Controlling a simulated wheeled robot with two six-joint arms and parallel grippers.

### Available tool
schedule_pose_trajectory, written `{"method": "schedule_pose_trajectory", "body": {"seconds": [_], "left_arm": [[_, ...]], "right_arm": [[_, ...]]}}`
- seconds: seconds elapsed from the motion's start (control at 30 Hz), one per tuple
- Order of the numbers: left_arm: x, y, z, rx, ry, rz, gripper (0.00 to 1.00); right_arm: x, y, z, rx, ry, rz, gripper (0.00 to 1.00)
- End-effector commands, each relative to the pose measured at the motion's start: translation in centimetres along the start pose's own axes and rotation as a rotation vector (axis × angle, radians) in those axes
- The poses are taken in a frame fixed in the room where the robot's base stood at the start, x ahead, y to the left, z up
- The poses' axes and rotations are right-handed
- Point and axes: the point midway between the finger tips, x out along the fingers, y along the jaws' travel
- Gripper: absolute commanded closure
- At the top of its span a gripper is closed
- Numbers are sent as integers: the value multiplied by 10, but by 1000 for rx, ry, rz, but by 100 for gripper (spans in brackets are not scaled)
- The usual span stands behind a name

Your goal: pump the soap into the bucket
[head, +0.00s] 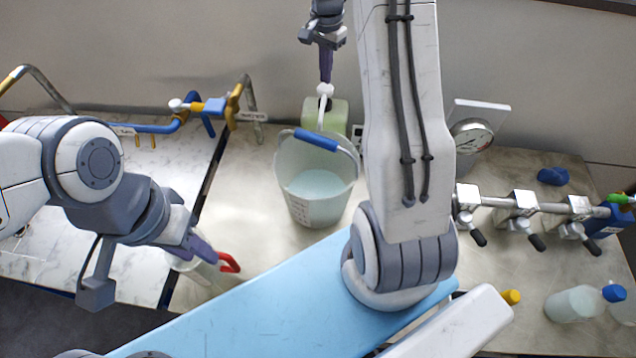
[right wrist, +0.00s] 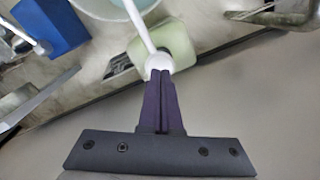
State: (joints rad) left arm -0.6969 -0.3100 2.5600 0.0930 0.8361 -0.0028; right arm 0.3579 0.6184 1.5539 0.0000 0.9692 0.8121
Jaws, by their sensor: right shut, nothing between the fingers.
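The pale green soap bottle (head: 339,113) stands behind the bucket, against the back wall. Its white pump head (head: 325,90) has a long spout pointing towards the bucket. The translucent bucket (head: 312,213) holds pale liquid, and its handle has a blue grip (head: 316,139). My right gripper (head: 326,80) is shut and empty, pointing down with its tips at the top of the pump head. In the right wrist view its closed fingers (right wrist: 160,74) meet the white pump head (right wrist: 158,62) over the green bottle (right wrist: 180,43). My left gripper (head: 205,254) is beside a red-handled jug; its jaw opening is unclear.
The jug's red handle (head: 230,263) shows in front of the bucket, to the left. A gauge (head: 470,135) and a valve manifold (head: 525,203) stand at right. Blue and yellow pipework (head: 213,106) is at left. A light blue surface (head: 250,310) spans the front.

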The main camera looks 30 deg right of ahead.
Motion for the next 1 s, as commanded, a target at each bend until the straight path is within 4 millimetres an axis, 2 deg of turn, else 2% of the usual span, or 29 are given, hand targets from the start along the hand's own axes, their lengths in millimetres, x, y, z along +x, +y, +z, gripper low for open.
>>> {"method": "schedule_pose_trajectory", "body": {"seconds": [0.17,0.67,1.0], "left_arm": [[-8,1,0,0,0,0,65],[-52,4,-3,0,0,0,65],[-52,4,-3,0,0,0,65]], "right_arm": [[-9,0,0,0,0,0,100],[-59,0,0,0,0,0,100],[-60,0,0,0,0,0,100]]}}
